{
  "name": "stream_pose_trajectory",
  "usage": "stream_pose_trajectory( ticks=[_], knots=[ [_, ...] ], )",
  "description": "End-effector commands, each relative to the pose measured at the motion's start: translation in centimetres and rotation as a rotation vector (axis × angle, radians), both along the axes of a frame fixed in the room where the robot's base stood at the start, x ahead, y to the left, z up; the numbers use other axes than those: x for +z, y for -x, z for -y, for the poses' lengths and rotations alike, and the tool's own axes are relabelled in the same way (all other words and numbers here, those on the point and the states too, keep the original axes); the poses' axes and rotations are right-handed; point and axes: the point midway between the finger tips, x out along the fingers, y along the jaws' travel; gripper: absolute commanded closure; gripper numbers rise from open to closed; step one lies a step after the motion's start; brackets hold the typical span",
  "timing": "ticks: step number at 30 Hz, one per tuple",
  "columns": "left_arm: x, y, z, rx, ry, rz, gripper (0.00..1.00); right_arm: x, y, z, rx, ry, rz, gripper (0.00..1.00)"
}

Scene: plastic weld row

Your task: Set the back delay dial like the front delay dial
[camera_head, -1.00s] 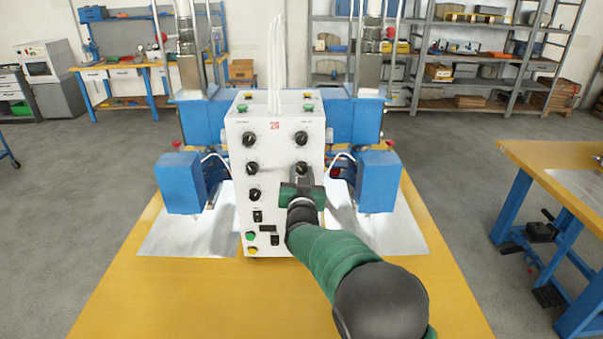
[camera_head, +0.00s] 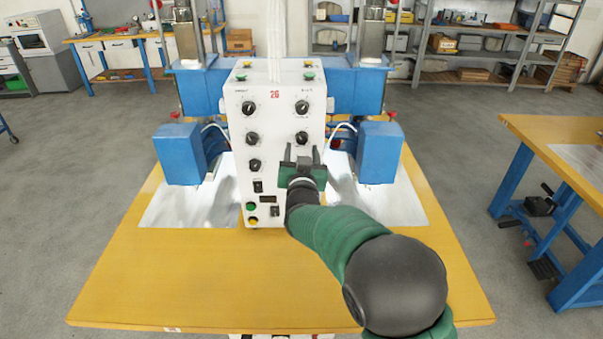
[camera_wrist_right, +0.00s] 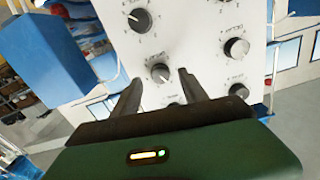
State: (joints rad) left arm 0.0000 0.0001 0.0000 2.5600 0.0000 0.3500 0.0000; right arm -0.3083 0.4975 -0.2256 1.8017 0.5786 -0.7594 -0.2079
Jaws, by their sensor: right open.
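A white control box (camera_head: 270,190) stands on the yellow table, with black dials in two columns on its front. The left column shows an upper dial (camera_head: 249,108), a middle dial (camera_head: 252,138) and a lower dial (camera_head: 254,165). The right column shows an upper dial (camera_head: 301,107) and a middle dial (camera_head: 302,137). My right gripper (camera_head: 302,155) is open and empty, just below the right middle dial. In the right wrist view, a dial (camera_wrist_right: 160,73) shows between its fingertips (camera_wrist_right: 159,78), apparently untouched. My left gripper is out of view.
Blue machine blocks (camera_head: 180,155) (camera_head: 378,153) flank the box, with shiny metal sheets (camera_head: 185,205) beneath. Green and yellow buttons (camera_head: 251,206) and switches (camera_head: 258,187) sit low on the panel. The table front (camera_head: 200,280) is clear.

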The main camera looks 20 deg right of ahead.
Motion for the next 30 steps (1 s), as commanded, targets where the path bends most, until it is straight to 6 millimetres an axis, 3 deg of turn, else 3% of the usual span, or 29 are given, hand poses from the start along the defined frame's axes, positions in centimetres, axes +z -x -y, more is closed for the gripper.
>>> stream_pose_trajectory(
  ticks=[6, 13, 18, 30],
  knots=[
    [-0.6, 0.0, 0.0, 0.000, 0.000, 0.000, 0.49, -0.1, 6.4, -2.0, 0.003, -0.001, -0.001, 0.49],
    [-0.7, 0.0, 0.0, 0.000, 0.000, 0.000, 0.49, -0.2, 11.4, -3.5, 0.003, -0.001, -0.003, 0.49],
    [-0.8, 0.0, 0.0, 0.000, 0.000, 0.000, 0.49, -0.2, 12.7, -3.8, 0.000, 0.001, -0.003, 0.49],
    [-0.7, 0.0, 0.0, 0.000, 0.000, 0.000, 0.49, -0.2, 12.7, -3.8, 0.003, 0.000, -0.007, 0.49]
  ],
)
